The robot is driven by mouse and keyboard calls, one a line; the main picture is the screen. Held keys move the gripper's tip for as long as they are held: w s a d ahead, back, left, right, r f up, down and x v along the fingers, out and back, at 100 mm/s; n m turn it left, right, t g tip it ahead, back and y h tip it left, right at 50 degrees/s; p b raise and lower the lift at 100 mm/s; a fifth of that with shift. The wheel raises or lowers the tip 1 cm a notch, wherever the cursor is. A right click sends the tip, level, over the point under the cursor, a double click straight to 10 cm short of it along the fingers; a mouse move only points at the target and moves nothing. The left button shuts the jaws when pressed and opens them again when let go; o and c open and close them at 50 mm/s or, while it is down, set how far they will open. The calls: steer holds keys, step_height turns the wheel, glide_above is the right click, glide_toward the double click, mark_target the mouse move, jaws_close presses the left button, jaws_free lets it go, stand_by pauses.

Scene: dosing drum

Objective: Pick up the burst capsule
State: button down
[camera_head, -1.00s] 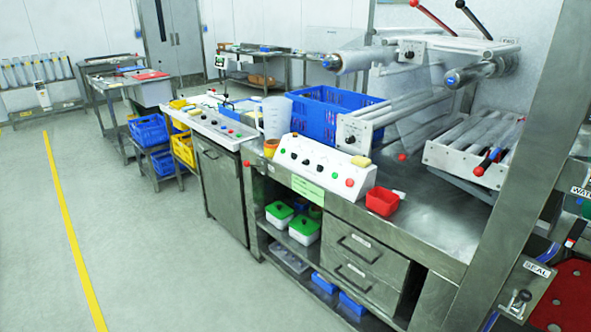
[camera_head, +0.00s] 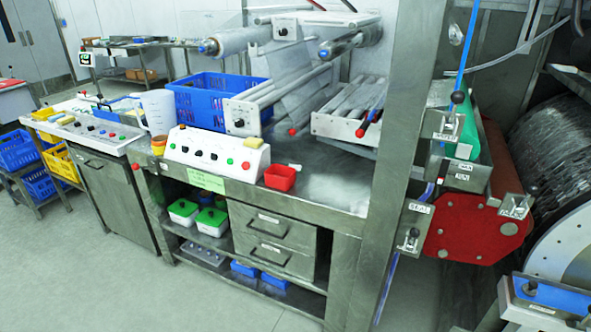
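I cannot make out a burst capsule in the head view. A small white item (camera_head: 296,167) lies on the steel counter just behind a small red bin (camera_head: 280,177), but it is too small to tell what it is. My gripper is not in view.
The steel counter (camera_head: 335,190) carries a white control box (camera_head: 215,150), a blue crate (camera_head: 212,100) and rollers (camera_head: 350,42). A steel post (camera_head: 395,110) stands at its right end. Further right are a red machine part (camera_head: 470,228) and a large dark drum (camera_head: 560,150). Grey floor (camera_head: 90,270) is clear at front left.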

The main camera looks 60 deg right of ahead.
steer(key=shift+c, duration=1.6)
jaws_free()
